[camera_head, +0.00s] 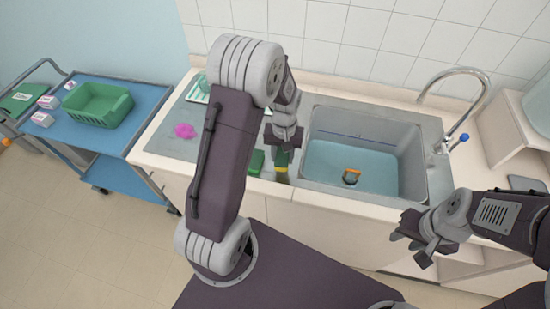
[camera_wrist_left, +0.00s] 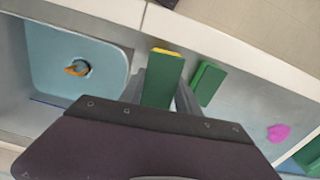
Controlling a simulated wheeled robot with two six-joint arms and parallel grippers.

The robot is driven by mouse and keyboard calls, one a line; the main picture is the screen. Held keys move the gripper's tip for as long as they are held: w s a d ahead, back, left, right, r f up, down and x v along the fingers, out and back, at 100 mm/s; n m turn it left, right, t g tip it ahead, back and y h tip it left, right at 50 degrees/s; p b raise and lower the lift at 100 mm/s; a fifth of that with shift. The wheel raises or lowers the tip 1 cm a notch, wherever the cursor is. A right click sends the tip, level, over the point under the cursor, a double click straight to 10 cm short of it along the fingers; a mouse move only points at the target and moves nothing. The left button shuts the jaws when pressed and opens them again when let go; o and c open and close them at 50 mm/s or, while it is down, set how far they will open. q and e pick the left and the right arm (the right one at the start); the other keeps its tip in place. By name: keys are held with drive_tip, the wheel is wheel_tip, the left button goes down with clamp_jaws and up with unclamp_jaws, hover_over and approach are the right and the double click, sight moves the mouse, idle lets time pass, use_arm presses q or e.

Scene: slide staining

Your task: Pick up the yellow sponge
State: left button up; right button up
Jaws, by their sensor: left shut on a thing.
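The sponge (camera_head: 281,170) shows as a green block with a yellow edge, near the counter's front edge left of the sink. In the left wrist view the sponge (camera_wrist_left: 163,80) stands between my two fingers, its yellow strip at the far end. My left gripper (camera_head: 284,151) is shut on it; in the wrist view my left gripper (camera_wrist_left: 163,95) has a finger on each side. I cannot tell whether the sponge touches the counter. My right gripper (camera_head: 416,247) is open and empty in front of the sink's right side.
A plain green block (camera_head: 256,162) lies just left of the sponge. A pink item (camera_head: 185,131) and a striped rack (camera_head: 199,92) are on the counter to the left. The sink basin (camera_head: 407,165) holds a small orange-and-dark object (camera_head: 351,176). A green basket (camera_head: 97,105) is on the blue cart.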

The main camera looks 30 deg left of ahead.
use_arm(q)
drive_tip(key=s+d+r, duration=0.2)
drive_tip(key=d+r, duration=0.3)
drive_tip(key=d, duration=0.3)
drive_tip(key=shift+b, duration=0.45)
drive_tip(key=o, duration=0.7)
drive_tip(key=c, duration=0.6)
drive_tip(key=shift+f, duration=0.1)
